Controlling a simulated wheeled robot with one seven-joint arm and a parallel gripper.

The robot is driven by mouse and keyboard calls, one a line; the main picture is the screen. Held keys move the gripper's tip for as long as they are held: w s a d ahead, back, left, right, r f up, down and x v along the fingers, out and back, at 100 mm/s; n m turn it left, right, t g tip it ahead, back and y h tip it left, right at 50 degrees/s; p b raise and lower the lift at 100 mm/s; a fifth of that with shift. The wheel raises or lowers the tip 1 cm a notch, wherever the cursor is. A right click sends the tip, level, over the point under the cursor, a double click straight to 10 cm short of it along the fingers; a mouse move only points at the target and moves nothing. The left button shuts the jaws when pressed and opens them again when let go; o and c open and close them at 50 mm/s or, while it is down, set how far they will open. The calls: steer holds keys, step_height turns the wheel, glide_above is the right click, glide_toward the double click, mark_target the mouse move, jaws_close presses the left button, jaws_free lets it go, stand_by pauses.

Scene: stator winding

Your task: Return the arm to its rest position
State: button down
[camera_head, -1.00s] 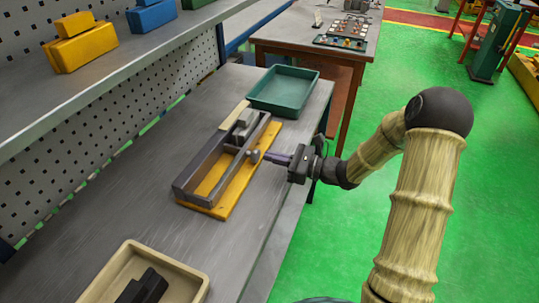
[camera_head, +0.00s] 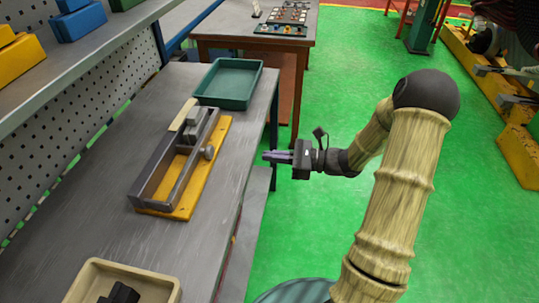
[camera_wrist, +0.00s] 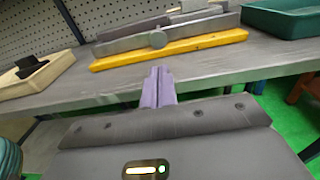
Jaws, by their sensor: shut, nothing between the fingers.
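My gripper (camera_head: 266,156) is shut and empty in the head view, its fingers pointing left. It hangs just off the right edge of the grey workbench (camera_head: 100,215), over the green floor. In the wrist view my gripper's fingers (camera_wrist: 158,88) are together, pointing at the bench's front edge. A long metal fixture (camera_head: 165,170) on a yellow base (camera_head: 205,180) lies on the bench to the left of my gripper. The fixture (camera_wrist: 160,40) also shows beyond the fingers in the wrist view, apart from them.
A green tray (camera_head: 229,102) sits at the bench's far end. A beige tray (camera_head: 165,291) with a black part is at the near end. A shelf (camera_head: 75,85) with bins runs along the left. A second table (camera_head: 235,45) stands behind.

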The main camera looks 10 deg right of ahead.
steer(key=shift+s, duration=0.1)
steer(key=s+a+f+n+g+h, duration=0.1)
steer(key=s+f+n+g+h, duration=0.1)
steer(key=s+n+g+h, duration=0.35)
steer(key=s+a+f+n+g+h, duration=0.25)
steer(key=s+n+h, duration=0.35)
steer(key=s+n, duration=0.4)
steer(key=d+r+n+t+h+p, duration=0.2)
steer(key=r+n+p, duration=0.1)
steer(key=r+p, duration=0.5)
steer(key=d+r+n+t+h+p, duration=0.1)
steer(key=r+n+h+p, duration=0.1)
steer(key=r+n+p, duration=0.2)
step_height(320, 180, up, 8)
steer(key=p, duration=0.3)
steer(key=shift+d+f+t+h+p, duration=0.2)
steer(key=shift+d+t+h+p, duration=0.15)
steer(key=shift+d+t, duration=0.05)
